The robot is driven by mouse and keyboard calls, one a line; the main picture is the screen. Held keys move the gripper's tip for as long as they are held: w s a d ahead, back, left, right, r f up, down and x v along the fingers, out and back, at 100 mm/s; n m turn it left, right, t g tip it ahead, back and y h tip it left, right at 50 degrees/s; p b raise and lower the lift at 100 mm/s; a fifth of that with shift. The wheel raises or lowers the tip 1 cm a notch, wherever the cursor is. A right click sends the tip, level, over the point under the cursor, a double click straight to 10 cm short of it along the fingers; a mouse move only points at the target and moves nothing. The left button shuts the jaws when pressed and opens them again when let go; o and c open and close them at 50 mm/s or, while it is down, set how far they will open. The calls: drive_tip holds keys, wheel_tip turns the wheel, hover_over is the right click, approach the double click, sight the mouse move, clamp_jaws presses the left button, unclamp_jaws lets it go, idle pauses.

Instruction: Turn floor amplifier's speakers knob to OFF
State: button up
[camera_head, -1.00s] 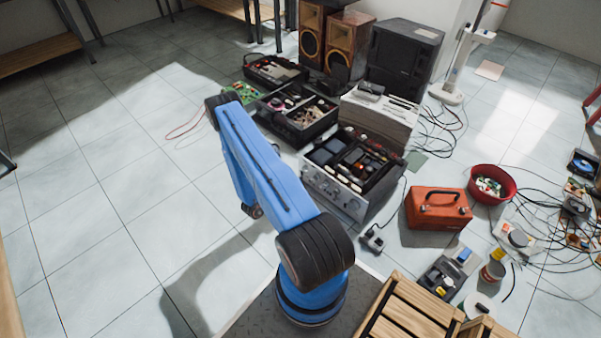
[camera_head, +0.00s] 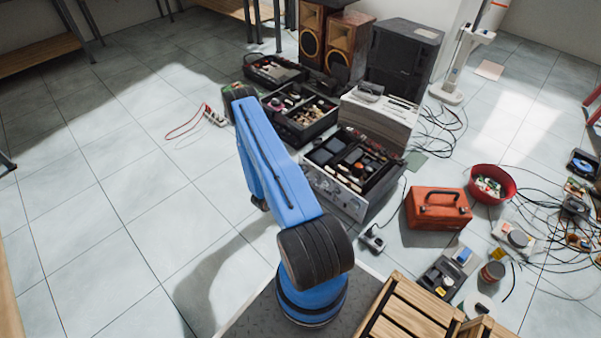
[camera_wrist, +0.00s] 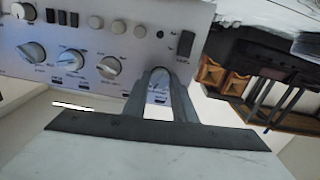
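The silver floor amplifier (camera_head: 336,188) stands right of my blue arm in the head view, its front partly behind the arm. In the wrist view its front panel (camera_wrist: 135,65) fills the upper left, with several round knobs and small buttons. My gripper (camera_wrist: 159,74) is at the panel's lower edge. Its two grey fingers stand apart, one on each side of a knob (camera_wrist: 159,82) at the right end of the larger knob row. I cannot tell whether they touch it. The knob labels are too small to read. My gripper is hidden in the head view.
An orange toolbox (camera_head: 438,208) and a red bowl (camera_head: 492,184) are to the right, among cables. The tiled floor at left is mostly clear.

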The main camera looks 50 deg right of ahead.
drive_tip(key=shift+n, duration=0.4)
drive_tip(key=n, duration=1.1)
drive_tip(key=shift+w, duration=0.1)
idle(0.6)
drive_tip(key=o, duration=1)
drive_tip(key=shift+a, duration=0.1)
drive_tip(key=shift+o, duration=0.2)
drive_tip(key=shift+a, duration=0.1)
drive_tip(key=w+a, duration=0.2)
drive_tip(key=a, duration=1.5)
